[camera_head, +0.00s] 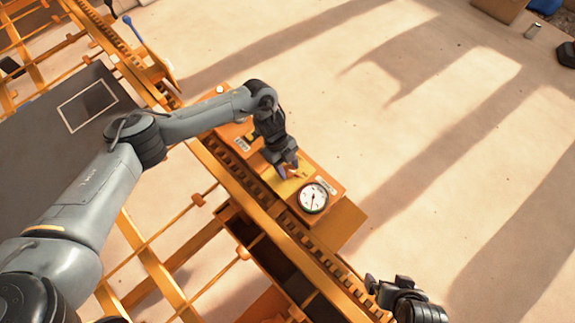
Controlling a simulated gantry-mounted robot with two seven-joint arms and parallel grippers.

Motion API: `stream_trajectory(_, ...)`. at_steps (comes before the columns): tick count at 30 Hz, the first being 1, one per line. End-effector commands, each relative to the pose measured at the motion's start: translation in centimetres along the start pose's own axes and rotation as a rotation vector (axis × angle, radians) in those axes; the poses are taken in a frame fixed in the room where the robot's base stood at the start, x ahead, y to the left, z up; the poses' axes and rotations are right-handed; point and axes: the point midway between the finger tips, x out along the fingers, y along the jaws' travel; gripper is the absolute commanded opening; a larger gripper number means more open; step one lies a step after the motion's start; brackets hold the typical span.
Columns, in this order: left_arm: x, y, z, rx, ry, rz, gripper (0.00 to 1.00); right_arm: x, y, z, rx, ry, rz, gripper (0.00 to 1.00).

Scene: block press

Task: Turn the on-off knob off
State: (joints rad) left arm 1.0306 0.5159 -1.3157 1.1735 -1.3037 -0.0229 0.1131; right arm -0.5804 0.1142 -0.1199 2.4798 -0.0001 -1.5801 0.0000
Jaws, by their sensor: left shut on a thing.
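The on-off knob is mostly hidden beneath my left gripper, on the yellow plate (293,185) of an orange control box (325,178). My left gripper (287,172) comes in from the left and points down at the plate. It is shut on the knob, of which only a small part shows between the fingers. My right gripper (402,300) is at the bottom right edge, away from the box. Its fingers are too small and dark to tell whether they are open.
A round white dial gauge (313,198) sits on the box just right of my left gripper. An orange toothed rail (245,178) runs diagonally along the box's near side. A lever with a blue end (133,27) stands at upper left.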

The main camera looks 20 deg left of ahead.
Motion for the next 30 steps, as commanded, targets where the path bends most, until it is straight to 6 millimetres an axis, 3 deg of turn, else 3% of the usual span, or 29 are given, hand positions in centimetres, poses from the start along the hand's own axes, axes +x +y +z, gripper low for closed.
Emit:
stream_trajectory(11,-0.5,0.2,-0.2,-0.115,0.001,-0.044,0.16,-2.8,0.2,-0.8,-0.006,-0.002,0.004,1.0)
stream_trajectory(30,-0.6,0.6,-0.5,-0.65,0.002,-0.264,0.16,-12.5,0.5,-4.0,-0.006,0.0,0.005,1.0)
